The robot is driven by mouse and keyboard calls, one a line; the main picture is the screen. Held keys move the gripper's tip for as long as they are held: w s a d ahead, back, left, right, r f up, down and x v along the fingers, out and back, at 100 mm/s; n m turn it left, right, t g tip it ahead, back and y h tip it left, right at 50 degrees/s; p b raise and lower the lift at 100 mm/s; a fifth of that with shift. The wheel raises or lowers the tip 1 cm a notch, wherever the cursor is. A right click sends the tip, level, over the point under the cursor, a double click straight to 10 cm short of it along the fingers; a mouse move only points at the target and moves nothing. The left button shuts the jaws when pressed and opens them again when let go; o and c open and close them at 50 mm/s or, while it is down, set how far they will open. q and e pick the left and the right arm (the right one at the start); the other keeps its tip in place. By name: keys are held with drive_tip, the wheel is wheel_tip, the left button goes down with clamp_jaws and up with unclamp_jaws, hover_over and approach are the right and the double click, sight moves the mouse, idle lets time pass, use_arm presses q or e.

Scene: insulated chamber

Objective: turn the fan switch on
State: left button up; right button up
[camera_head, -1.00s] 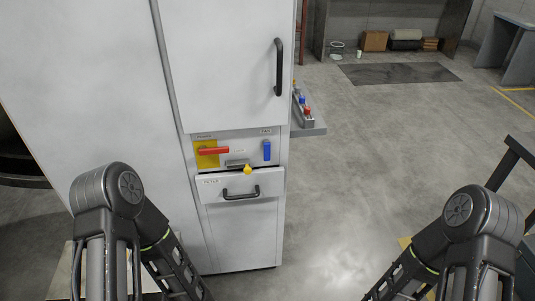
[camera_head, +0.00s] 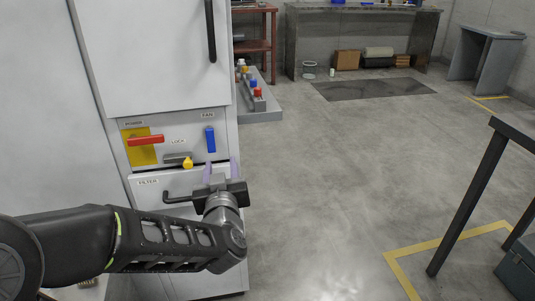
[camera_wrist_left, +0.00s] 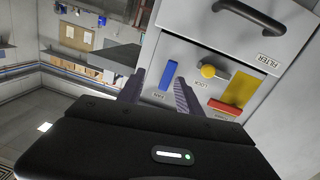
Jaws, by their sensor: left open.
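The blue fan switch (camera_head: 210,139) is an upright bar under the FAN label on the cabinet's panel. It also shows in the left wrist view (camera_wrist_left: 165,78), beyond my fingers. My left gripper (camera_head: 221,171) is open and empty, in front of the cabinet, just below and slightly right of the switch in the head view. In the left wrist view its two fingers (camera_wrist_left: 158,84) stand apart and point towards the panel near the switch. I see no clear contact. My right gripper is not in view.
The panel also carries a red power handle (camera_head: 145,140) on a yellow plate and a yellow lock knob (camera_head: 188,162). A filter drawer handle (camera_head: 178,197) sits below, close to my gripper. A grey ledge with small coloured parts (camera_head: 262,112) stands right.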

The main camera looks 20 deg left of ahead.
sight(211, 143)
use_arm(q)
drive_tip(key=shift+s+a+r+y, duration=0.4)
drive_tip(key=shift+a+r+y, duration=0.15)
drive_tip(key=shift+a+y, duration=0.2)
drive_tip(key=b+x, duration=0.1)
drive_tip(key=x, duration=0.6)
drive_tip(key=shift+w+a+f, duration=0.15)
drive_tip(key=shift+w+a, duration=0.1)
drive_tip(key=shift+w, duration=0.05)
clamp_jaws()
